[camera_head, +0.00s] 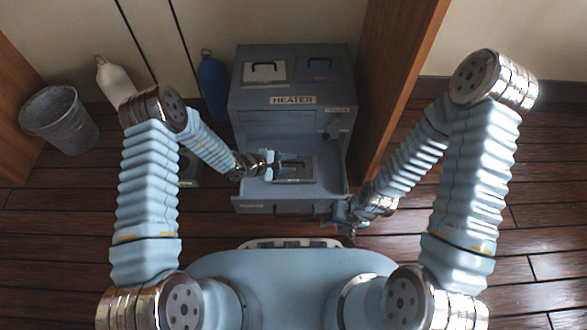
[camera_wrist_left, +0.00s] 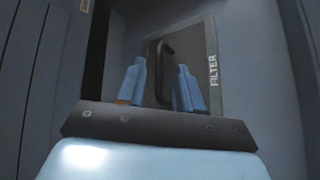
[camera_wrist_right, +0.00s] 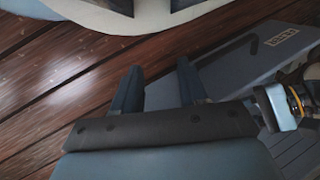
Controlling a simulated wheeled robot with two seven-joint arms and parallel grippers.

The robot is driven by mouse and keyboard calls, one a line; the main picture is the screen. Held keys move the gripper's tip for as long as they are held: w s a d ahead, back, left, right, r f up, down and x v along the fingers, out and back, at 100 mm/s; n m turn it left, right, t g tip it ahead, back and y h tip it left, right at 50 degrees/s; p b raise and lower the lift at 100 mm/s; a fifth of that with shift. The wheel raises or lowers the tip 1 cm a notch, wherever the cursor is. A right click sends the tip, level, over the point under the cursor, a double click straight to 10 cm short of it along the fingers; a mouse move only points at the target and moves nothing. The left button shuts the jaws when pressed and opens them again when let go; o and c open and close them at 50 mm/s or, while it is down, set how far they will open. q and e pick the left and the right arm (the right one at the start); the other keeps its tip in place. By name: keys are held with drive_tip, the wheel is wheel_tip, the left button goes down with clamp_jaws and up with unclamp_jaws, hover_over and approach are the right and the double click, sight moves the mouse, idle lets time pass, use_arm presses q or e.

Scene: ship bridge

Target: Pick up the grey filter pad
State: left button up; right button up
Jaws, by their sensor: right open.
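The grey filter pad (camera_head: 300,178) lies in the pulled-out drawer of the heater. In the left wrist view the pad (camera_wrist_left: 207,60) shows a black handle (camera_wrist_left: 165,57) and the word FILTER. My left gripper (camera_head: 291,161) is over the pad. Its two blue fingers (camera_wrist_left: 161,75) are apart, with the handle showing between and beyond them; I cannot tell whether they touch it. My right gripper (camera_head: 345,216) is by the drawer's front right corner. In the right wrist view its fingers (camera_wrist_right: 157,72) are apart and empty, beside the drawer front (camera_wrist_right: 225,75) and its dark handle.
The heater cabinet (camera_head: 286,112) stands by the wall, with a pale panel (camera_head: 252,78) and a blue panel (camera_head: 318,76), both handled, on top. A wooden partition (camera_head: 392,80) rises close on its right. A bin (camera_head: 62,120), a white bottle (camera_head: 113,80) and a blue bottle (camera_head: 212,80) stand left.

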use_arm(q)
clamp_jaws()
drive_tip(key=shift+s+f, duration=0.1)
idle(1.1)
